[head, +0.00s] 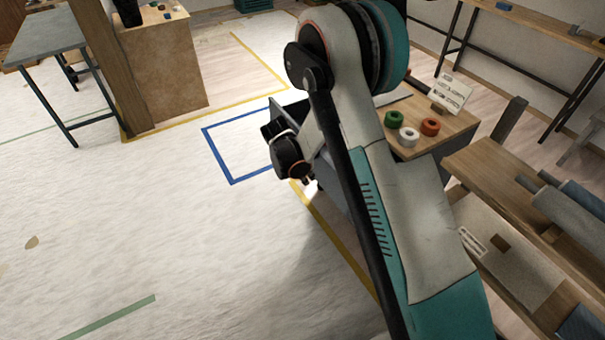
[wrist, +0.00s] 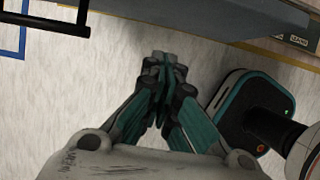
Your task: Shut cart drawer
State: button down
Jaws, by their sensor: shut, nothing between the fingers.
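The cart (head: 455,125) has a wooden top and stands right of centre in the head view, partly behind my arm. A grey panel (head: 277,104), which looks like part of its drawer, shows left of my arm, away from the wooden top. How far the drawer stands out is hidden. In the wrist view a black bar handle (wrist: 45,22) is at the top left, and a grey-blue cart or drawer side (wrist: 225,14) runs along the top. My gripper (wrist: 165,58) is shut and empty over the pale floor, below that side and right of the handle, apart from both.
Green, white and orange rolls (head: 408,135) and a card (head: 452,94) stand on the cart top. A wooden rack with wallpaper rolls (head: 565,210) is at the right. Blue tape (head: 216,153) marks the floor. The floor at left (head: 120,220) is clear.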

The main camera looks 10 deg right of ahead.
jog(key=d, duration=0.1)
jog(key=w+d+f+b, duration=0.1)
jog(key=d, duration=0.2)
jog(key=shift+w+d+f+b, duration=0.2)
jog(key=shift+w+f+b, duration=0.05)
jog(key=shift+b, duration=0.15)
jog(key=shift+d, duration=0.15)
